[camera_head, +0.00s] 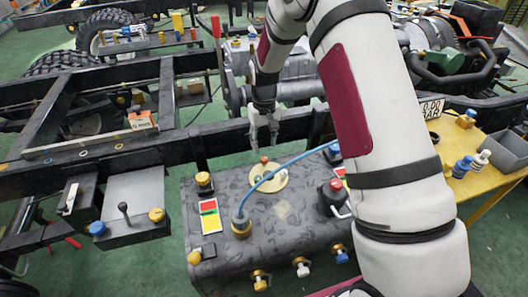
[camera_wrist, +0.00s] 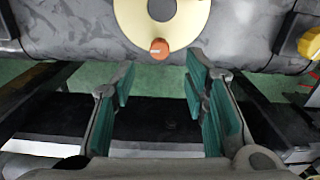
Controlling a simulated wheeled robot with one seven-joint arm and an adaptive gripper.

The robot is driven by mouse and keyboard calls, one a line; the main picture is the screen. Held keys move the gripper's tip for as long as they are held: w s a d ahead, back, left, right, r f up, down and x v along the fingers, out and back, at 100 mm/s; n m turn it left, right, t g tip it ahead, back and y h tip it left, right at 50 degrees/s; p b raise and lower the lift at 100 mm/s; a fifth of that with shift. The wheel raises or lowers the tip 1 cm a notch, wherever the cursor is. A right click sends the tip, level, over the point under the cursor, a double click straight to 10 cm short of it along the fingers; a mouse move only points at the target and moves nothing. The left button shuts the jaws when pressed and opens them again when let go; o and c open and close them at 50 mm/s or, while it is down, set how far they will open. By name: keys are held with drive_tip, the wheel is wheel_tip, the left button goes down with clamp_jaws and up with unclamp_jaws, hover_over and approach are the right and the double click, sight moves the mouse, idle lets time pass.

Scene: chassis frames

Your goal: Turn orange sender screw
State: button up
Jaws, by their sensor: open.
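The orange sender screw (camera_head: 264,160) sits at the edge of a round cream plate (camera_head: 279,180) on top of a dark grey tank (camera_head: 283,212). In the wrist view the orange screw (camera_wrist: 159,48) has a pale slot line and lies at the lower rim of the cream plate (camera_wrist: 190,22). My gripper (camera_head: 264,140) is above and behind the screw in the head view. In the wrist view my gripper (camera_wrist: 160,72) has its green-padded fingers spread wide, with the screw beyond the gap between their tips. Nothing is between the fingers.
A blue hose (camera_head: 300,160) arches over the tank beside the plate. A black and red cap (camera_head: 334,192) and a yellow-capped fitting (camera_head: 204,183) stand on the tank. A black frame rail (camera_head: 230,140) runs behind it. A yellow table (camera_head: 465,190) stands at right.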

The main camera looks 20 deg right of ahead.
sight(264, 158)
drive_tip(key=shift+r, duration=2.65)
drive_tip(key=s+r, duration=1.7)
drive_tip(key=r, duration=0.2)
drive_tip(key=s+r+t, duration=0.2)
drive_tip(key=s, duration=2.3)
wheel_tip(264, 158, up, 14)
drive_tip(key=t+p, duration=0.2)
drive_tip(key=p, duration=1)
drive_tip(key=shift+w+d+f+m+p, duration=0.15)
drive_tip(key=shift+d+f+m+p, duration=0.1)
drive_tip(key=shift+m+p, duration=0.1)
